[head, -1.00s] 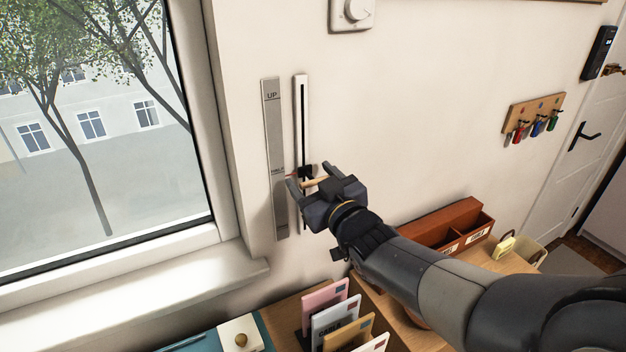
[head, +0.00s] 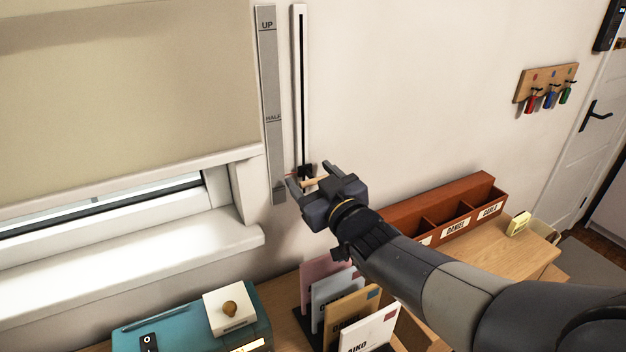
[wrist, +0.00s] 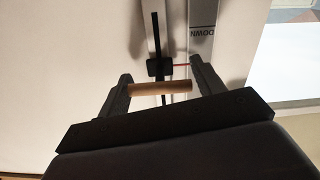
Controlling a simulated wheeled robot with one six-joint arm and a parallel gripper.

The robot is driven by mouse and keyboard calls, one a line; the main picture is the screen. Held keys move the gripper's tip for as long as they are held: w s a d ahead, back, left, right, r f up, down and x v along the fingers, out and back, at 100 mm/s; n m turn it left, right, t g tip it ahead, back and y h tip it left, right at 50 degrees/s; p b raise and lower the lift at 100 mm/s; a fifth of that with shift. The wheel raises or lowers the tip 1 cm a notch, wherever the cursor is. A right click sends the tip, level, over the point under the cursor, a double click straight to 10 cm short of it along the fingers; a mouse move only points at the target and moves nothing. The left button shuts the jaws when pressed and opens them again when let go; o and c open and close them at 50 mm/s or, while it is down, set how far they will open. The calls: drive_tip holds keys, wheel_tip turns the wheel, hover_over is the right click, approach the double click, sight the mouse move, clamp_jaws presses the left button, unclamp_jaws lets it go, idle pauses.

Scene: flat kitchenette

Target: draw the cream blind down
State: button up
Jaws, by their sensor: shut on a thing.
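The cream blind (head: 120,95) covers most of the window in the head view. A strip of glass shows below its bottom bar. My gripper (head: 320,183) is shut on the wooden handle (head: 312,183) of the slider, which also shows between the fingers in the wrist view (wrist: 160,88). The slider's black block (head: 306,171) sits low in the white track (head: 300,90). Its red pointer (wrist: 181,66) lies over the grey scale (head: 269,90), between HALF and the scale's lower end. In the wrist view the pointer is close to the word DOWN.
A letter rack (head: 345,300) with several envelopes stands below my arm. A teal box (head: 180,325) with a small white block on it is at the lower left. A brown sorter (head: 450,215) stands against the wall, with key hooks (head: 547,83) above right.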

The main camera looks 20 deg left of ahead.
drive_tip(key=shift+f, duration=0.3)
drive_tip(key=o, duration=1.4)
drive_tip(key=b+v, duration=0.1)
drive_tip(key=v, duration=1)
